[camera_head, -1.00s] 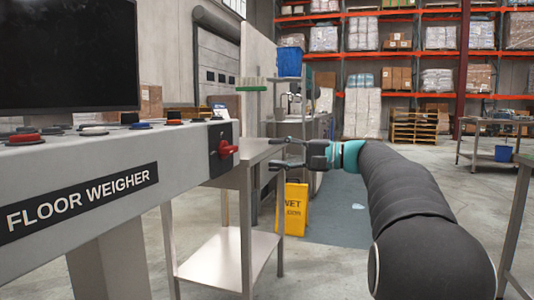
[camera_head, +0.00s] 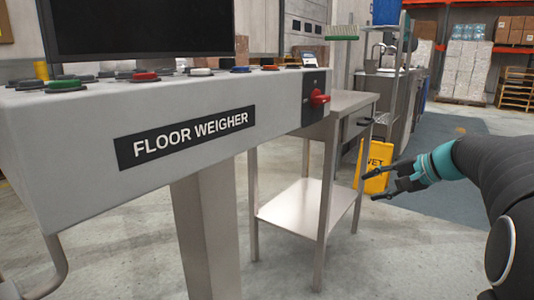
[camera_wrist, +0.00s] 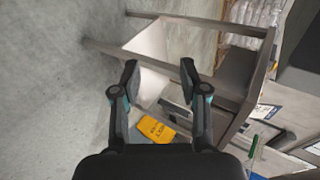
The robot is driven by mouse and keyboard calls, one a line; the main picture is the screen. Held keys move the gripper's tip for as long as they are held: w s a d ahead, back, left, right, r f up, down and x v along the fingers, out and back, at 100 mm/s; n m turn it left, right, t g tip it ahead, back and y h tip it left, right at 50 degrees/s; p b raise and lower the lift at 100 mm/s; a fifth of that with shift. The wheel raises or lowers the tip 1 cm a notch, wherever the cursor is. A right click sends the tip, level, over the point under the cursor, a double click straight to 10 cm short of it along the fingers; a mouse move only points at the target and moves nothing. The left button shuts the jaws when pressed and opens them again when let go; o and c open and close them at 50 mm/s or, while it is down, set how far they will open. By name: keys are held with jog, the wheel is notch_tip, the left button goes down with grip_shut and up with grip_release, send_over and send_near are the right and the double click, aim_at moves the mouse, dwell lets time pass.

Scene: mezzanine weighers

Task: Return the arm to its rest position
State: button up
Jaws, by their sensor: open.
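My gripper (camera_head: 383,182) is at the right in the head view, at the end of my dark arm with a teal band. Its two fingers are apart and point left toward the steel side table. The wrist view shows the gripper (camera_wrist: 159,80) with open fingers and nothing between them but the background. It is in free air, apart from the table and the yellow wet floor sign (camera_head: 376,170) behind it. The sign also shows in the wrist view (camera_wrist: 157,130).
The floor weigher console (camera_head: 95,125) with coloured buttons and a red switch (camera_head: 319,97) fills the left. A steel table (camera_head: 350,101) with a lower shelf (camera_head: 297,205) stands beside it. A sink unit (camera_head: 400,95) is behind. The floor at the lower right is clear.

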jog(key=s+a+f+n+g+h+p, duration=0.2)
jog(key=s+a+f+n+h, duration=0.15)
jog(key=s, duration=0.65)
jog(key=s+a+f+n+g+h+p, duration=0.2)
jog(key=s+a+f+h, duration=0.15)
jog(key=s, duration=0.75)
jog(key=s+a+r+n+t+p, duration=0.1)
jog(key=s+a+r+n+p, duration=0.2)
jog(key=s, duration=0.6)
jog(key=shift+a+r+n+t+h+p, duration=0.15)
jog(key=shift+a+n+t+h+p, duration=0.25)
jog(key=shift+a+p, duration=0.45)
jog(key=shift+c, duration=0.5)
